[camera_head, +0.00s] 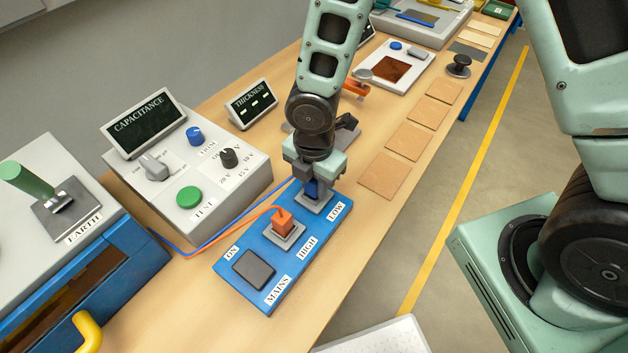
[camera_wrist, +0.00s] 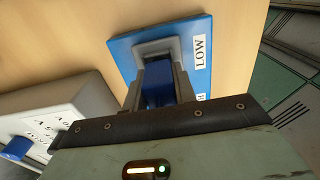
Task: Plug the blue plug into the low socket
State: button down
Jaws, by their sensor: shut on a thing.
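The blue plug (camera_head: 312,188) is between the fingers of my gripper (camera_head: 314,180), at the low socket (camera_head: 318,203) on the blue mains panel (camera_head: 251,298). In the wrist view, my gripper (camera_wrist: 159,90) is shut on the blue plug (camera_wrist: 158,84). The plug is at the grey frame of the low socket (camera_wrist: 157,47), beside the LOW label. I cannot tell how deep it sits, because the fingers cover its lower part. An orange plug (camera_head: 283,223) stands in the high socket (camera_head: 285,237).
A dark rocker switch (camera_head: 254,268) is at the panel's ON end. Orange and blue cables run left towards the capacitance box (camera_head: 230,177) with knobs and a green button. Several tan sheets (camera_head: 384,175) lie to the right. The bench front is clear beside the panel.

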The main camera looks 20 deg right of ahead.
jog(key=shift+r, duration=0.1)
jog(key=c, duration=1.8)
grip_release()
jog(key=shift+c, duration=0.2)
grip_shut()
jog(key=shift+r+p, duration=1.9)
jog(key=shift+r, duration=0.15)
jog(key=shift+d+f, duration=0.1)
